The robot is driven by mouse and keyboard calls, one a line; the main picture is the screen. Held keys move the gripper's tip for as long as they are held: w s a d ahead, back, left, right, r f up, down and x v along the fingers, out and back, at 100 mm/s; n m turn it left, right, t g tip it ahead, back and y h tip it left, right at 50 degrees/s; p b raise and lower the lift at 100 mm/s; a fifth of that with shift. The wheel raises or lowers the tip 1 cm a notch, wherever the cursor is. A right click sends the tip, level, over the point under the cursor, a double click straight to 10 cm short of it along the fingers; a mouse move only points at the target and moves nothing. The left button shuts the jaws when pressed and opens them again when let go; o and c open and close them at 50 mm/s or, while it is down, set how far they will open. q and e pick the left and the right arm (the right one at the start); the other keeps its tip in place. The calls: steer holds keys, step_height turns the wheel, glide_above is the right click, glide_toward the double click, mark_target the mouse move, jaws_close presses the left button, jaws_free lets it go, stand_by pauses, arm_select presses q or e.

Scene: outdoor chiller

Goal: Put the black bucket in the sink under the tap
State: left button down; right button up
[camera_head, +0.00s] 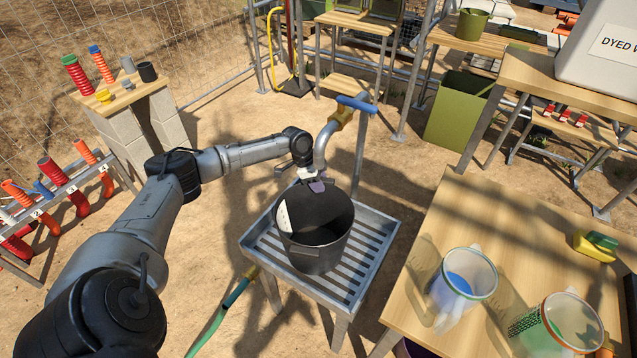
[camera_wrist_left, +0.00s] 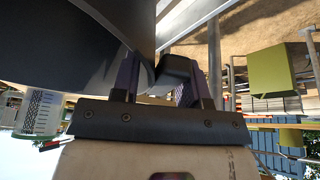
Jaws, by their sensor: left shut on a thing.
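The black bucket (camera_head: 316,240) is upright over the grey slatted sink (camera_head: 262,262), below the tap (camera_head: 322,146) with its blue handle. A pale patch shows on the bucket's side. I cannot tell whether its base touches the slats. My left gripper (camera_head: 313,184) is at the bucket's far rim, close to the tap spout. In the left wrist view, the fingers (camera_wrist_left: 158,90) are closed at the wall of the bucket (camera_wrist_left: 60,60), which fills the upper left. My right gripper is not in view.
A wooden table (camera_head: 500,235) at right holds two clear jugs (camera_head: 463,285) (camera_head: 560,325) and a yellow-green sponge (camera_head: 597,246). A green hose (camera_head: 225,312) lies left of the sink. A numbered rack (camera_head: 60,200) and block stand (camera_head: 135,115) are at left.

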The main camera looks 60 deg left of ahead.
arm_select(q)
steer(key=shift+a+f, duration=0.1)
steer(key=c, duration=0.6)
jaws_free()
steer(key=shift+c, duration=0.2)
steer(key=p+v, duration=0.2)
steer(key=v, duration=1)
steer(key=shift+w, duration=0.1)
